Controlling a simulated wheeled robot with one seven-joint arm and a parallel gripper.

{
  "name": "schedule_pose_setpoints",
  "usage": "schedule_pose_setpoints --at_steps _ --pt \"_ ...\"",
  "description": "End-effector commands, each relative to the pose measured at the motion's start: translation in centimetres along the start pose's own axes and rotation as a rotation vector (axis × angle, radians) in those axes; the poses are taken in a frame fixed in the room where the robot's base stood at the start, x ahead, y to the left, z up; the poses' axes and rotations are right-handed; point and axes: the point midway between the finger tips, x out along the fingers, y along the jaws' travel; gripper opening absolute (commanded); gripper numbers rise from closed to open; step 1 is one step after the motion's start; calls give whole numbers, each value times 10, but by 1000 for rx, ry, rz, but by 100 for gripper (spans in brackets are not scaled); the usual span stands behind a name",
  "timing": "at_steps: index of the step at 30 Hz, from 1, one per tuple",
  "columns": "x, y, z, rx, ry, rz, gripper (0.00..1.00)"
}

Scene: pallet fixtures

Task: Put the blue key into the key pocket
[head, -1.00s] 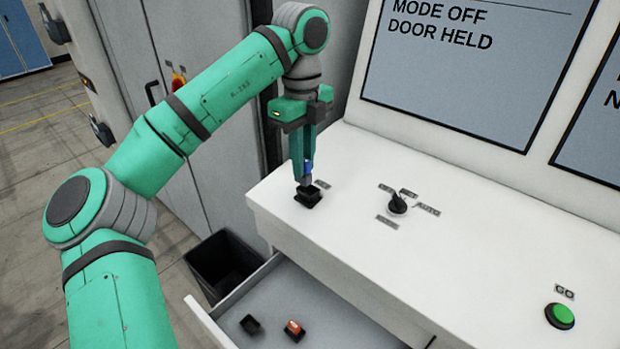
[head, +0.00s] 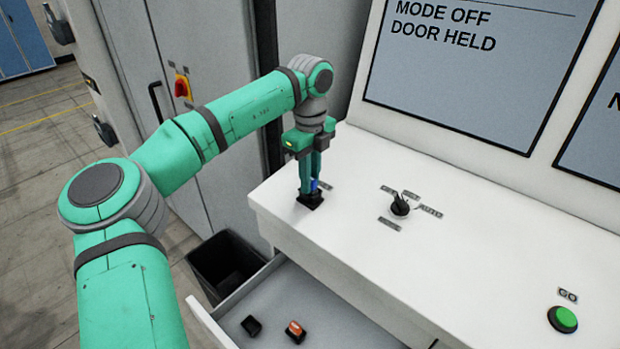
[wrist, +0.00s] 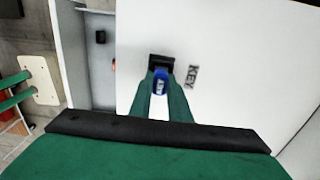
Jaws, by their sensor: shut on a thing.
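The blue key (head: 314,185) is held between the fingers of my gripper (head: 309,190). It also shows in the wrist view (wrist: 160,84), between the green fingertips (wrist: 160,95). The key pocket (head: 310,201) is a small black socket at the left end of the white console top.
A rotary selector (head: 400,205) and a green GO button (head: 563,319) stand on the console (head: 470,245). An open drawer (head: 262,325) below holds a black piece (head: 251,326) and an orange-topped piece (head: 295,331). A dark bin (head: 225,265) stands at left. The screen (head: 460,70) reads DOOR HELD.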

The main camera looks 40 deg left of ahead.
Motion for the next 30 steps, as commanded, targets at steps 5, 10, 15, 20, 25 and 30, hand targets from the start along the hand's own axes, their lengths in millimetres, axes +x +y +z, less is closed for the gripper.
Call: schedule_pose_setpoints --at_steps 5,10,15,20,25,30 --pt "1 0 0 0 0 1 0" --pt "1 0 0 0 0 1 35" --pt "1 0 0 0 -1 1 35" --pt "-6 0 0 0 0 0 35" --pt "-32 -1 -1 1 0 -2 35" --pt "-67 -1 -1 0 0 -3 35"
